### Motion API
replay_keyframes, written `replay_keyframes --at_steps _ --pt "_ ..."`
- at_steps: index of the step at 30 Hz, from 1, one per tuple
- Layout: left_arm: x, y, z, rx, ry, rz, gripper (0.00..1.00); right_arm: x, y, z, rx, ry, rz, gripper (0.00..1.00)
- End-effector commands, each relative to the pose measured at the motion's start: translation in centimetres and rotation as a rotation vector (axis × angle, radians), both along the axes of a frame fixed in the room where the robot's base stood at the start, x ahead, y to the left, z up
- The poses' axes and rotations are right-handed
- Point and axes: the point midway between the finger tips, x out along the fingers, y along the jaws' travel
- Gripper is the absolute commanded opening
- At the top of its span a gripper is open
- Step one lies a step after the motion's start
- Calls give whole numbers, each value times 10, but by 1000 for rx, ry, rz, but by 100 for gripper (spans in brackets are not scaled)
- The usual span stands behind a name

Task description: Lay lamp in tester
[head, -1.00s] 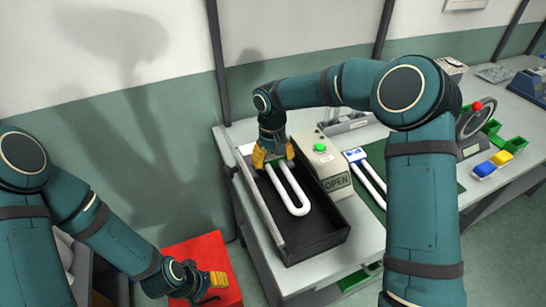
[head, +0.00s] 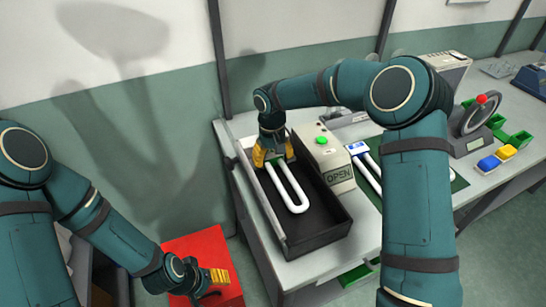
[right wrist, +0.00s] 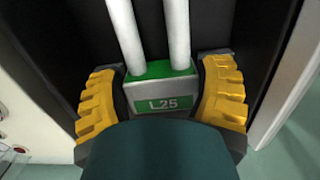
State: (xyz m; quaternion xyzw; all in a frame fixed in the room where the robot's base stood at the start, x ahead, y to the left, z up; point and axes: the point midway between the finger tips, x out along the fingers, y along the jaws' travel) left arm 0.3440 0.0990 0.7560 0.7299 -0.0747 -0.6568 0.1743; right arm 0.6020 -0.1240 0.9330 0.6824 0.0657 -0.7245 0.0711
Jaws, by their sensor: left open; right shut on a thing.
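The lamp is a white U-shaped tube (head: 296,208) with a grey and green base marked L25 (right wrist: 161,92). My right gripper (head: 273,158) is shut on this base, with a yellow finger on each side of it in the right wrist view (right wrist: 161,100). The tester is a long black open tray (head: 322,238) beside a grey box (head: 333,165) reading OPEN. The lamp lies lengthwise within the tray's outline; whether it touches the floor I cannot tell. My left gripper (head: 217,277) is open and empty, at the lower left, away from the tester.
A red box (head: 205,243) stands below my left gripper. A green button (head: 322,140) tops the grey box. Blue and yellow blocks (head: 489,164) sit further right.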

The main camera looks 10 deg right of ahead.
Motion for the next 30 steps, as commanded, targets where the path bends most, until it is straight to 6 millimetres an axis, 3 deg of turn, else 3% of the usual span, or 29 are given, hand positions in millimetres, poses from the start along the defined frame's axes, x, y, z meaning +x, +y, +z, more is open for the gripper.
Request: replay_keyframes --at_steps 2,3,4,5,13,17,30 --pt "0 0 0 0 0 0 63 0 0 0 0 0 0 28" --pt "0 0 0 0 0 0 63 0 0 0 0 0 0 87" --pt "0 0 0 0 0 0 63 0 0 0 0 0 0 97" --pt "0 0 0 0 0 0 63 0 0 0 0 0 0 100" --pt "0 0 0 0 0 0 63 0 0 1 0 0 0 100" --pt "0 0 0 0 0 0 63 1 0 12 0 -3 0 100" --pt "0 0 0 0 0 0 63 6 1 95 0 -4 0 100"
